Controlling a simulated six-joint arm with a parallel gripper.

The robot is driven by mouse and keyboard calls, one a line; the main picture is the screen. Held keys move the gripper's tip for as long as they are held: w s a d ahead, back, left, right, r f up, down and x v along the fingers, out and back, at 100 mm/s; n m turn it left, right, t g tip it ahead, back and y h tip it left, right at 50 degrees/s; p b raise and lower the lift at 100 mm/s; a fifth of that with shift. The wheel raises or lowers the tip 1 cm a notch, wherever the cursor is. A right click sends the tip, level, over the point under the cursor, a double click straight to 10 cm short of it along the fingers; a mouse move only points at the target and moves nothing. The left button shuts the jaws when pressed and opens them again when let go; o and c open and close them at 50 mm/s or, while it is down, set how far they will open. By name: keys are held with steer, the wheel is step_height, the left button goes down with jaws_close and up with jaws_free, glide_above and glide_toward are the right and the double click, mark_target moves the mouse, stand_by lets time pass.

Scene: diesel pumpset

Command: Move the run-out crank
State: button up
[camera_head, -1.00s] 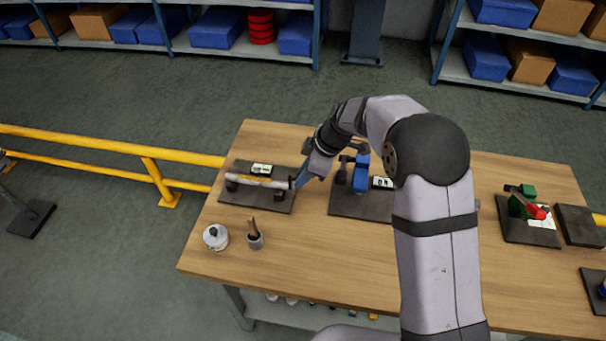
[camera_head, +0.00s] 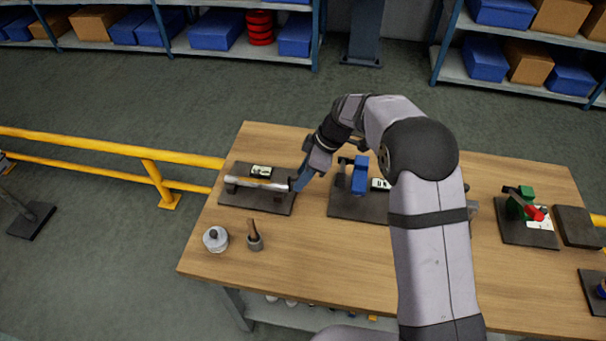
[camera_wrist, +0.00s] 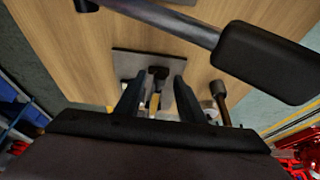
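A grey cylindrical bar (camera_head: 258,184) lies across supports on the dark left plate (camera_head: 262,204), with a dark piece at its right end. I cannot tell for sure which part is the run-out crank. My gripper (camera_head: 298,186) is at the right end of this bar, pointing down. In the wrist view my gripper (camera_wrist: 159,82) shows two fingers apart, with a gap on both sides of a dark knob (camera_wrist: 158,73). Contact is not clear. A grey rod with a black block (camera_wrist: 265,62) crosses the upper right of the wrist view, near the camera.
A blue device (camera_head: 360,176) stands on a plate right of my gripper. A silver pot (camera_head: 215,239) and a cup with a brown handle (camera_head: 254,240) stand in front. A green device with a red handle (camera_head: 522,202) is at the right.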

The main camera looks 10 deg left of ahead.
steer(key=b+v, duration=0.2)
steer(key=v, duration=0.5)
steer(key=shift+r+b, duration=0.15)
steer(key=shift+b, duration=0.2)
steer(key=shift+d, duration=0.1)
steer(key=d+r+m+t+b, duration=0.1)
steer(key=d+r+m+b, duration=0.1)
steer(key=m, duration=0.1)
steer(key=d+r+m+t+b, duration=0.1)
steer(key=d+r+m+b, duration=0.1)
steer(key=m, duration=0.1)
steer(key=s+d+r+m+t+y+b, duration=0.1)
steer(key=d+r+m+t+b, duration=0.1)
steer(key=shift+d+r+m, duration=0.15)
steer(key=shift+d+m, duration=0.2)
steer(key=shift+m, duration=0.05)
steer(key=s+d+r+m+t+b, duration=0.2)
steer(key=s+d+m, duration=0.1)
steer(key=d+m, duration=0.15)
steer(key=s+d+f+m+g+h+p, duration=0.2)
steer(key=s+d+f, duration=0.4)
steer(key=s, duration=0.4)
steer(key=s+d+f+m+g+h+p, duration=0.2)
steer(key=s+d+f+p, duration=0.4)
steer(key=s, duration=0.5)
step_height(320, 180, down, 2)
steer(key=shift+f+m+g+h, duration=0.2)
steer(key=shift+m+g+h, duration=0.15)
steer(key=shift+g+h, duration=0.5)
steer(key=shift+d, duration=0.1)
